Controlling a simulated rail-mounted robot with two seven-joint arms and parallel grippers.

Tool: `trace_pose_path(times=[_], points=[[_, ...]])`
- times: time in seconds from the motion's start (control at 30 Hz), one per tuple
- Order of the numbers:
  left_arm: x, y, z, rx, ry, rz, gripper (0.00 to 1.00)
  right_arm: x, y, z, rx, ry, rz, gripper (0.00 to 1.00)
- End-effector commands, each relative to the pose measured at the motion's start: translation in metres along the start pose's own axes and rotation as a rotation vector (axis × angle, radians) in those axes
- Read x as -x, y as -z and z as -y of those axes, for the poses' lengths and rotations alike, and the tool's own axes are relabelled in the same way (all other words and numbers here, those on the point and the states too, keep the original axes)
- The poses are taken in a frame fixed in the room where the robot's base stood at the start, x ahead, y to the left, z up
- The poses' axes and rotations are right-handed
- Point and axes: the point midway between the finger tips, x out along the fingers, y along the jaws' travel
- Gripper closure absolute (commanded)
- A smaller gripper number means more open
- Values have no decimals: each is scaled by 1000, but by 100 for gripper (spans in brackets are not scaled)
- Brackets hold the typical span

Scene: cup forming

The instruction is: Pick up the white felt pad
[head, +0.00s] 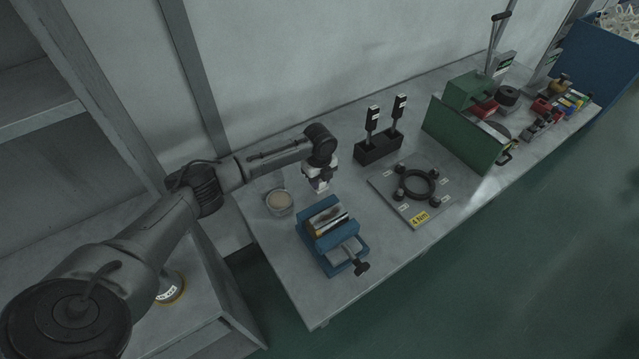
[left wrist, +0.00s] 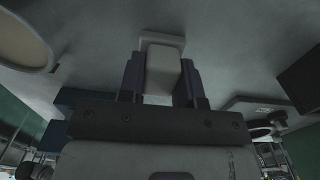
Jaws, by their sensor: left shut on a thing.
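The white felt pad (left wrist: 163,68) is a pale block between the two dark fingers of my left gripper (left wrist: 162,85) in the left wrist view. A wider pale part shows at its far end. In the head view my left gripper (head: 317,183) points down over the table, behind the blue vise, and is shut on the pad. The pad is small and partly hidden there. I cannot tell whether it touches the tabletop. My right gripper is not in view.
The blue vise (head: 347,256) stands just in front of the gripper, and a round dish (head: 280,202) is to its left. A black stand (head: 378,150) and a plate with a black ring (head: 418,187) are to the right. A green panel (head: 459,137) stands farther right.

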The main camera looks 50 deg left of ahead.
Motion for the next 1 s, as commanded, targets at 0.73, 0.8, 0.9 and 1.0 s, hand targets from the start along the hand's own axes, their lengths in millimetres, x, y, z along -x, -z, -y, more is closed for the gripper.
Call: trace_pose_path(times=[0.73,0.8,0.9,1.0], points=[[50,13,4,-6,3,-3,92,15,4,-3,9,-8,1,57],[60,27,9,-5,3,-2,92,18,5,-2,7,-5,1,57],[72,46,14,-5,4,-2,92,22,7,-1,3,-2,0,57],[82,64,20,-4,3,-3,92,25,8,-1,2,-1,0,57]])
